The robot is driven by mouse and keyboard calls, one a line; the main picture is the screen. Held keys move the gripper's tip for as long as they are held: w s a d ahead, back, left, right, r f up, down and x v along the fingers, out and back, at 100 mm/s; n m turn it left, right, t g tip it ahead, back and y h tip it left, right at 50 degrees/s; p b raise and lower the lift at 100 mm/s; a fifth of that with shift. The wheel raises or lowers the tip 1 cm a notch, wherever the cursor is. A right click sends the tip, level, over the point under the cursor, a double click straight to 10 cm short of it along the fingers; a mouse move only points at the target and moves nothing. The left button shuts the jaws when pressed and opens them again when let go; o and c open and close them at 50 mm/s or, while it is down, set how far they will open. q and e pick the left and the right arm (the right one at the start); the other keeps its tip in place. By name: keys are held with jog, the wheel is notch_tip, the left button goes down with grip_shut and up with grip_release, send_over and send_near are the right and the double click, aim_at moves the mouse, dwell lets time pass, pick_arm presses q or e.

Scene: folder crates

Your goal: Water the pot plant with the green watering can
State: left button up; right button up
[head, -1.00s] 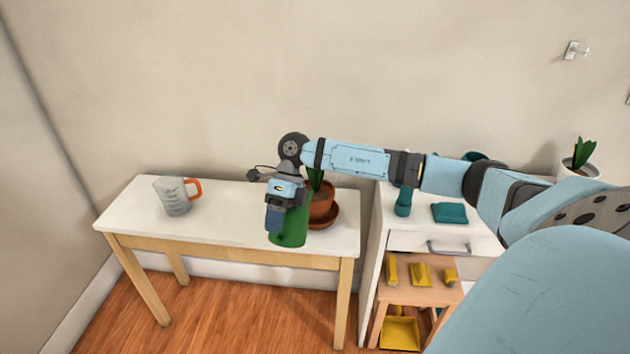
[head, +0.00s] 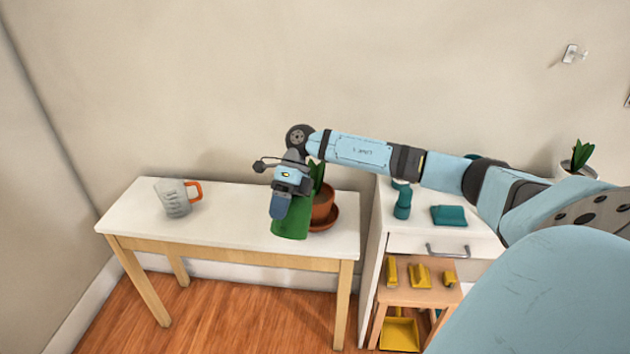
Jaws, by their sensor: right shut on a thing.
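The green watering can (head: 291,228) is at the right end of the white table, partly hidden by my right gripper (head: 279,212). My right gripper is shut on the watering can. I cannot tell whether the can's base touches the table. The pot plant (head: 323,203) has a terracotta pot on a saucer and stands just right of the can, partly hidden by the can and my gripper. My left gripper is not in view.
A clear measuring jug (head: 175,199) with an orange handle stands on the left of the white table (head: 235,207). A white cabinet (head: 440,239) with teal items is to the right. A wooden stool (head: 420,292) holds yellow items. Another potted plant (head: 578,158) is at far right.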

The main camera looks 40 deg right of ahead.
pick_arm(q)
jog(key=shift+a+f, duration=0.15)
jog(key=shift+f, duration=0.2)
pick_arm(e)
jog(key=shift+r, duration=0.25)
jog(key=shift+w+d, duration=0.2)
jog(key=shift+d, duration=0.15)
